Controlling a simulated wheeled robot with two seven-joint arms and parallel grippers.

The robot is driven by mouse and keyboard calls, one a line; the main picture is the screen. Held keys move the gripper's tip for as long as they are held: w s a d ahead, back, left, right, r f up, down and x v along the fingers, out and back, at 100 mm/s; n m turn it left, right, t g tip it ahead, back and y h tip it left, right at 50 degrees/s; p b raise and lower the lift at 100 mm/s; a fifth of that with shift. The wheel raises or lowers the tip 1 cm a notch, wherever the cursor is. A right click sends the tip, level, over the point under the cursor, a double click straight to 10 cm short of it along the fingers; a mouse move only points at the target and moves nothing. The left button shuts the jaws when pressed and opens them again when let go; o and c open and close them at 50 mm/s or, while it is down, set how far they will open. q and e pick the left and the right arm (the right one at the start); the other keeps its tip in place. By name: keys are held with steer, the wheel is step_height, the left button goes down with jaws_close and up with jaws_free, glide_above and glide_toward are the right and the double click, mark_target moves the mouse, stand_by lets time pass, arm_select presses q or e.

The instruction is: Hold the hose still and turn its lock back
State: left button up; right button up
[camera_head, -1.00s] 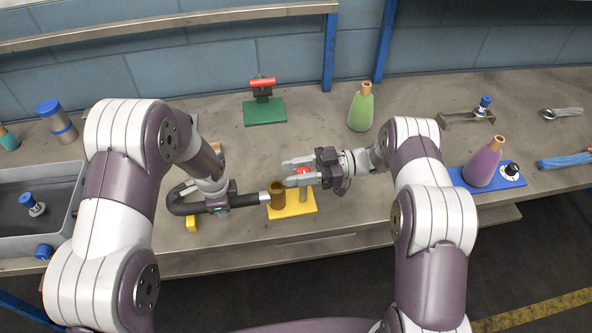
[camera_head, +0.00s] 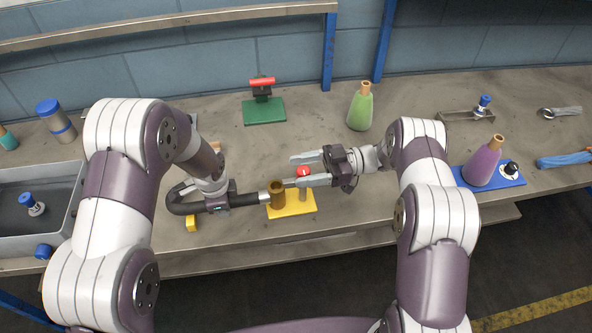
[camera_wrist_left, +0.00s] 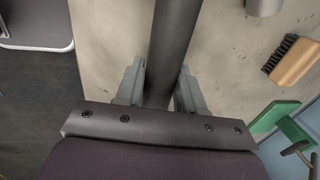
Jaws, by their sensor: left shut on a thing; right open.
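The black hose (camera_head: 187,208) lies along the front of the bench and bends back at its left end. Its metal end (camera_head: 265,197) meets a brass-coloured cylinder (camera_head: 278,193) on a yellow plate (camera_head: 294,209). My left gripper is shut on the hose; the left wrist view shows its fingers (camera_wrist_left: 160,88) on both sides of the dark hose (camera_wrist_left: 173,40). A red-topped part (camera_head: 303,171), perhaps the lock, stands on a post at the plate's right side. My right gripper (camera_head: 298,170) is open, its fingers on either side of the red top as seen from above; contact cannot be told.
A green stand with a red bar (camera_head: 264,108) and a green flask (camera_head: 361,108) stand behind. A purple flask (camera_head: 484,163) is at right on a blue base. A grey tray (camera_head: 75,190) is at left. The bench's front edge is close to the yellow plate.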

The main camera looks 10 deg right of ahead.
steer(key=d, duration=1)
steer(key=shift+w, duration=0.2)
steer(key=shift+a, duration=0.1)
arm_select(q)
steer(key=o, duration=1.1)
steer(key=shift+o, duration=0.2)
